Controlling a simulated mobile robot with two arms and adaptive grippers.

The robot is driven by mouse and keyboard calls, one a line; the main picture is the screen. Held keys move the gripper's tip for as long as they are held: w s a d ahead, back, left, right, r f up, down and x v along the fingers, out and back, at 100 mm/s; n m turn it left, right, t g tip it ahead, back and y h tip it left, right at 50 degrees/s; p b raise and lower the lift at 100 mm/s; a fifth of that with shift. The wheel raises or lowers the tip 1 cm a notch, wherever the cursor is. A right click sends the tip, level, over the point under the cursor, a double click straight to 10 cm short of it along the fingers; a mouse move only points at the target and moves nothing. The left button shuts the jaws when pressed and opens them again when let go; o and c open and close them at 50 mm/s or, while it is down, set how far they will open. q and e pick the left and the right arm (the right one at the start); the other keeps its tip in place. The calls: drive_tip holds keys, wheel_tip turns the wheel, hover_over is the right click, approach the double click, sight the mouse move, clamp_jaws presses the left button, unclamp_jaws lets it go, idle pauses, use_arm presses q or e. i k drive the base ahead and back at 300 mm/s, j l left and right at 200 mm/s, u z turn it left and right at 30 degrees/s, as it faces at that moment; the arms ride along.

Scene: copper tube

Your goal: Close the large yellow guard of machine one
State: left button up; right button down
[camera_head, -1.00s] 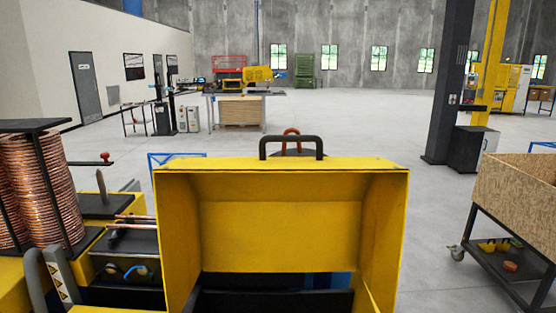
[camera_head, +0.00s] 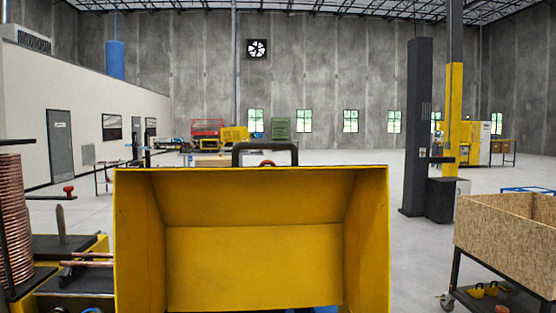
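The large yellow guard (camera_head: 250,268) stands raised right in front of me in the head view, with its hollow inner side facing me. A dark handle (camera_head: 265,147) sits on its top edge. Part of the machine (camera_head: 70,268) shows to the left of the guard, with copper tubes and black parts. The lower edge of the guard and most of the machine below it are cut off or hidden. Neither of my grippers shows in the view.
A copper tube coil (camera_head: 14,220) stands at the far left. A wooden bin on a wheeled cart (camera_head: 510,240) stands at the right. A dark column (camera_head: 416,130) is behind it. The floor (camera_head: 340,158) beyond the guard is mostly clear.

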sight(235, 237)
drive_tip(key=k+l+u, duration=0.1)
drive_tip(key=l+u, duration=0.2)
drive_tip(key=k+l+u, duration=0.35)
drive_tip(key=l+u, duration=0.2)
drive_tip(key=l, duration=0.1)
